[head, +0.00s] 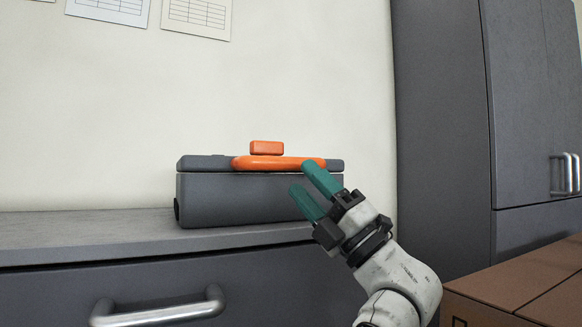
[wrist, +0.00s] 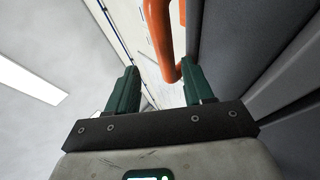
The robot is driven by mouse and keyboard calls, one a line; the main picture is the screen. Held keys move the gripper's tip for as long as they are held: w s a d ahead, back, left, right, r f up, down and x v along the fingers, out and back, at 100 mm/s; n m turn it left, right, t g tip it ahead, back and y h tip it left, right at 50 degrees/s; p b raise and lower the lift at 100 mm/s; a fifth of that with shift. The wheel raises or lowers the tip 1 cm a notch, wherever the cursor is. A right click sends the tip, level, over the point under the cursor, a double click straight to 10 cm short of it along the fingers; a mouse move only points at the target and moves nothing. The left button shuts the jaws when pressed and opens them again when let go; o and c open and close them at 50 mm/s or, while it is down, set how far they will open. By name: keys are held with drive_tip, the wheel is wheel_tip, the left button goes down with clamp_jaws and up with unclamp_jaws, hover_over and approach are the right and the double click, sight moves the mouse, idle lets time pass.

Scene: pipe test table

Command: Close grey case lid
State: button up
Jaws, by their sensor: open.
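The grey case (head: 245,201) sits on the grey countertop against the wall. Its grey lid (head: 205,162) lies flat or nearly flat over the body, with a thin dark line between them; I cannot tell if it is fully shut. An orange handle (head: 262,163) runs along the lid's front, and an orange block (head: 267,147) shows above it. My gripper (head: 306,184) has green fingers, open, in front of the case's right part, with the upper finger by the handle's right end. In the wrist view the handle (wrist: 163,40) reaches down between the open fingers, near the right one.
The countertop (head: 90,232) is clear to the left of the case. A drawer with a metal handle (head: 158,308) is below it. A tall grey cabinet (head: 440,120) stands at the right, with brown boxes (head: 520,278) in front of it. Papers (head: 196,17) hang on the wall.

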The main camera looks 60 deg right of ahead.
drive_tip(key=shift+v, duration=1.65)
drive_tip(key=shift+s, duration=0.1)
